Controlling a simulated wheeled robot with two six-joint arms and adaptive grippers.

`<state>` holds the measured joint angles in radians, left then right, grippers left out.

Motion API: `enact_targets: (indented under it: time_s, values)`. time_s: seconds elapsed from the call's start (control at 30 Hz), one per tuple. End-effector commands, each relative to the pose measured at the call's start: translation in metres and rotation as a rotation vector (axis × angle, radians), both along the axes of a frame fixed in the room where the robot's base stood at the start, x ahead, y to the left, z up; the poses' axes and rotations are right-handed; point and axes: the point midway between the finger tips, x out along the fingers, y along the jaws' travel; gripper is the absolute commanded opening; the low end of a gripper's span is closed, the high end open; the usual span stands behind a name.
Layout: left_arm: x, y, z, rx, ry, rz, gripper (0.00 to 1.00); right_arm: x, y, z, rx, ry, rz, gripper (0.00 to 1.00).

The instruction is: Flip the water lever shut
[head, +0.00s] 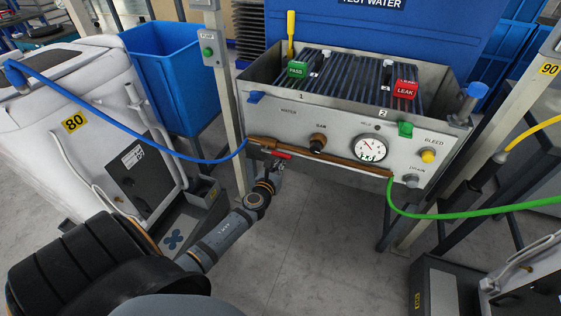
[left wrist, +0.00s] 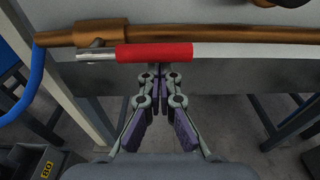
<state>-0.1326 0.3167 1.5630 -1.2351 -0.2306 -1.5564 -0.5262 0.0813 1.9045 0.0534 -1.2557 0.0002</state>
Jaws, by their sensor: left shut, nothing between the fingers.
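The water lever has a red sleeve (left wrist: 155,53) on a silver stem. In the left wrist view it lies roughly parallel to the brown pipe (left wrist: 210,33), just below it. In the head view its red handle (head: 281,155) shows under the pipe's left part, near the blue hose end. My left gripper (head: 275,167) is shut and empty, just below the lever. In the left wrist view its fingertips (left wrist: 161,72) are close beneath the red sleeve; I cannot tell if they touch it. My right gripper is not in view.
The test bench's front panel (head: 290,128) carries a round gauge (head: 371,148), a brown knob (head: 317,142) and a yellow BLEED knob (head: 428,156). A blue hose (head: 130,130) joins at left, a green hose (head: 470,212) at right. Bench legs flank the open floor below.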

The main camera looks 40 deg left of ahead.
Motion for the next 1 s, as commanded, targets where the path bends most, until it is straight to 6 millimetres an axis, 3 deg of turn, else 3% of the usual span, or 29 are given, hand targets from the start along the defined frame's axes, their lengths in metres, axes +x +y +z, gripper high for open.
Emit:
enact_targets:
  time_s: [1.0]
  values:
    - [0.0,-0.002,0.009,-0.102,-0.025,0.001,0.0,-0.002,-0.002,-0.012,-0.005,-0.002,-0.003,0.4]
